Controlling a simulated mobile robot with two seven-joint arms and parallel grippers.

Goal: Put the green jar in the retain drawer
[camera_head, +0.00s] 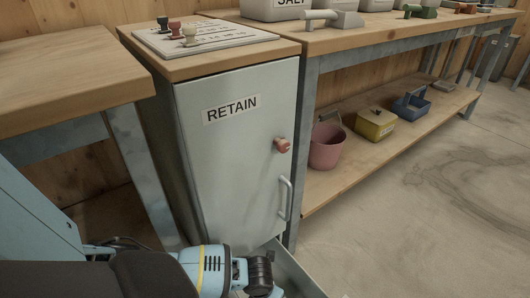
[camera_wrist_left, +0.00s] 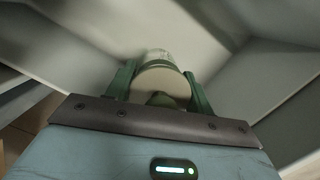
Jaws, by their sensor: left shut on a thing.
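My left gripper (camera_wrist_left: 160,78) is shut on the green jar (camera_wrist_left: 163,84) in the left wrist view. The jar shows a pale round end between the two green fingers, with a greenish part beyond it. Grey drawer walls lie around and beyond the jar; I cannot tell whether it touches the floor. In the head view the retain drawer (camera_head: 297,272) is pulled out at the foot of the grey cabinet labelled RETAIN (camera_head: 233,150). My left arm reaches from the lower left to it; the jar and fingertips are hidden there. My right gripper is not in view.
The cabinet has a red knob (camera_head: 282,145) and a metal handle (camera_head: 284,198). A board with stamps (camera_head: 205,36) lies on top. A pink bucket (camera_head: 326,146), yellow box (camera_head: 376,123) and blue caddy (camera_head: 411,105) stand on the right shelf. The floor at right is clear.

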